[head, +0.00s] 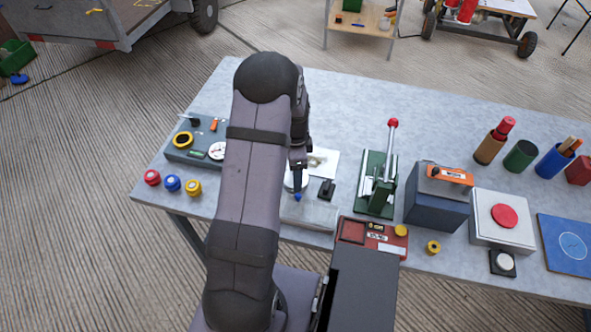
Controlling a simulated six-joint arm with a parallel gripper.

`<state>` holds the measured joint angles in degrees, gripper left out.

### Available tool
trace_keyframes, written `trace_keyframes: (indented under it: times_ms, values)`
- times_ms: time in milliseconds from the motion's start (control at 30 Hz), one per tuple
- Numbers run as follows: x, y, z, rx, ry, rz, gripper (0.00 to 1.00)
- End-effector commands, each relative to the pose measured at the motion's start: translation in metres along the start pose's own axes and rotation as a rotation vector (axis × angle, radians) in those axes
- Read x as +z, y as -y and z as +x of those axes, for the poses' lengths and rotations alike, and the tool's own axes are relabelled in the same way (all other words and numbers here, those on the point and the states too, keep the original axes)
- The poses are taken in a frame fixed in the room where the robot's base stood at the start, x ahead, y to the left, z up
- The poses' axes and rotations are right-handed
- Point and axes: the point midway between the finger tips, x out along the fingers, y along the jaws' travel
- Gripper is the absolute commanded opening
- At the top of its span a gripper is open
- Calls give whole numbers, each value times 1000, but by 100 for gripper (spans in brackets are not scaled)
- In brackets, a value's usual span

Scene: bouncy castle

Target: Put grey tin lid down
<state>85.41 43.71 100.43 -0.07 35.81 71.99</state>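My gripper (298,167) points down over the middle of the grey table, just right of my upper arm. A pale grey round piece (289,183) shows partly below it, with a small blue tip (297,197) at its edge. I cannot tell whether this is the grey tin lid, or whether my fingers touch it. A flat grey slab-like box (312,214) lies just in front of it, partly hidden by my arm. The fingers are too small and dark to tell open from shut.
A green press (377,190) with a red-knobbed lever stands close right. A small black piece (326,190) lies between. A red box (372,236), a dark blue block (436,209) and a white box with a red button (503,217) follow. A grey instrument panel (184,153) sits left.

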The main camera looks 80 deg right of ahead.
Motion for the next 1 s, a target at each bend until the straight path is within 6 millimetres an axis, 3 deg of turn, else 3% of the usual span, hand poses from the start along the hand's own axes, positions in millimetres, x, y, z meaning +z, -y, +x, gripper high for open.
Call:
trace_keyframes:
  times_ms: [367,400,467,867,1000]
  values:
    - [0,0,5,0,0,0,39]
    - [0,0,5,0,0,0,65]
    - [0,0,4,0,0,0,79]
    - [0,0,5,1,0,0,80]
    - [0,1,-6,-2,0,0,80]
